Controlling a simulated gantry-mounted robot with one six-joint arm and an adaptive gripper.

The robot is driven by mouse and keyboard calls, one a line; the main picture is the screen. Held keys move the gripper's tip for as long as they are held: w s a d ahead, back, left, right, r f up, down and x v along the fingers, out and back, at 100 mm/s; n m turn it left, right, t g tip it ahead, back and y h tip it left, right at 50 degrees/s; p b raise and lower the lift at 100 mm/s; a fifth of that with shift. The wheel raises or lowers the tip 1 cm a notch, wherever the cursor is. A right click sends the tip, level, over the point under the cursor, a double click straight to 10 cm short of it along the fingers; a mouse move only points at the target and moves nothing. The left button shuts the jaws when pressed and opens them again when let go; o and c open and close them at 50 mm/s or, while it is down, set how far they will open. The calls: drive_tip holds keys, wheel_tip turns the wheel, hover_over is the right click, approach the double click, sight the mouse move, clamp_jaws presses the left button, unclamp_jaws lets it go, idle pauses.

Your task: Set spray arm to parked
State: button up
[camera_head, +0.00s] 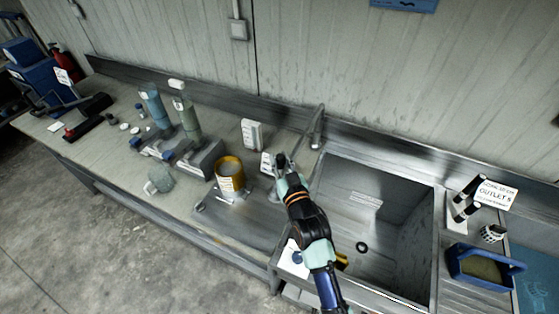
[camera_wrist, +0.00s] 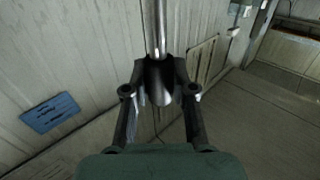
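The spray arm (camera_head: 308,132) is a thin metal tube rising from a post (camera_head: 317,128) behind the sink. It reaches down-left toward the left side of the sink (camera_head: 390,176). My gripper (camera_head: 279,160) is at its free end, near the sink's left rim. In the wrist view the bright tube (camera_wrist: 155,28) comes from the top into a darker, wider nozzle (camera_wrist: 158,84). My gripper's fingers (camera_wrist: 160,92) flank the nozzle closely on both sides and appear shut on it. My arm hides part of the sink.
An orange-rimmed pot (camera_head: 230,179) stands left of my gripper, with a white box (camera_head: 252,134) behind it. Bottles (camera_head: 186,117) stand farther left. A placard (camera_head: 494,193) and a blue-handled tray (camera_head: 484,268) are at right. The sink's right part is clear.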

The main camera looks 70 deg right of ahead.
drive_tip(key=o, duration=0.5)
drive_tip(key=v, duration=1.2)
drive_tip(key=w+a+r+n+t+y+p, duration=0.1)
drive_tip(key=w+a+r+n+y+p, duration=0.25)
drive_tip(key=w+a+r, duration=0.35)
drive_tip(key=w+a+r+n+t+y+p, duration=0.1)
drive_tip(key=w+a+r+n+y+p, duration=0.25)
drive_tip(key=a, duration=0.65)
drive_tip(key=a+r+y+p, duration=0.1)
drive_tip(key=a+r+y, duration=0.1)
drive_tip(key=a, duration=0.4)
drive_tip(key=a+r+n+g+y+p, duration=0.1)
drive_tip(key=a+r+y, duration=0.1)
drive_tip(key=a, duration=0.5)
drive_tip(key=w+a+r+n+y+p, duration=0.1)
drive_tip(key=a+r+y, duration=0.1)
drive_tip(key=a, duration=0.5)
drive_tip(key=shift+w+p, duration=0.1)
drive_tip(key=shift+p, duration=0.25)
